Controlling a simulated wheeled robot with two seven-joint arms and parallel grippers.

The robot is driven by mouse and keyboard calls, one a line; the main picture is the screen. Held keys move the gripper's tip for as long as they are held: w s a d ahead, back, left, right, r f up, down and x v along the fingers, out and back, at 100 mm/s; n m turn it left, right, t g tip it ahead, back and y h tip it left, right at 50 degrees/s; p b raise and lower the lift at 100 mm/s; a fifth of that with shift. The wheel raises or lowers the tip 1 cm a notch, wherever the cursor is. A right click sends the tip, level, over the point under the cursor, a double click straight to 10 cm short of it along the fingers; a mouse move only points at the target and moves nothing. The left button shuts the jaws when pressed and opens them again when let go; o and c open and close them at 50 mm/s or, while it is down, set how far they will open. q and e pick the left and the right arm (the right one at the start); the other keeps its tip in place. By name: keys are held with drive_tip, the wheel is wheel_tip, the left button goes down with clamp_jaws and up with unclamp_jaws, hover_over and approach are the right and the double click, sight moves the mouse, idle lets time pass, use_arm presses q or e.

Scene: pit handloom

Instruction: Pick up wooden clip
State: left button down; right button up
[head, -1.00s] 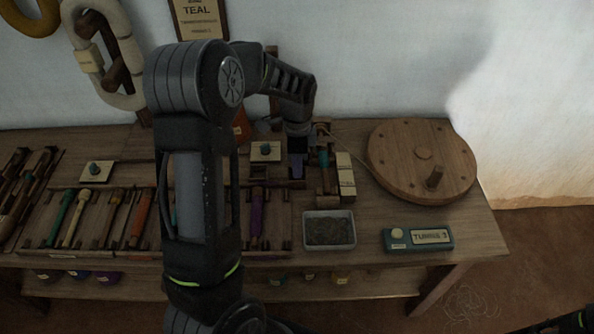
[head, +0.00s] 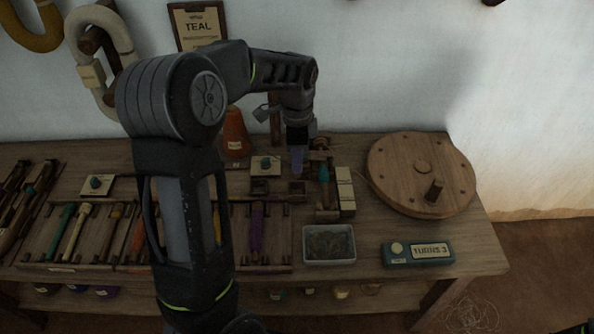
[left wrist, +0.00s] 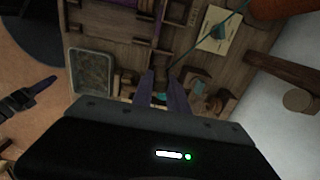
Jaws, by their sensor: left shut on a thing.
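My left gripper (head: 297,165) is above the back of the bench, over the small square wooden holders. In the left wrist view its two purple-grey fingers (left wrist: 162,88) are close together. They are shut on a small brown piece (left wrist: 160,82), which I take to be the wooden clip; the fingers hide most of it. In the head view I cannot make the clip out. My right gripper (left wrist: 35,95) shows dark at the left edge of the left wrist view, away from the bench; its jaw state is unclear.
A grey tray (head: 307,247), a teal counter box (head: 418,253) and a round wooden disc (head: 400,160) lie to the right. A wooden winder with teal thread (head: 324,172) and a pale block (head: 345,192) stand close by. An orange cone (head: 236,132) stands behind, left of the gripper.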

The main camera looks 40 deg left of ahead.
use_arm(q)
drive_tip(key=shift+r, duration=1.3)
use_arm(e)
drive_tip(key=shift+r, duration=0.1)
drive_tip(key=shift+r, duration=0.1)
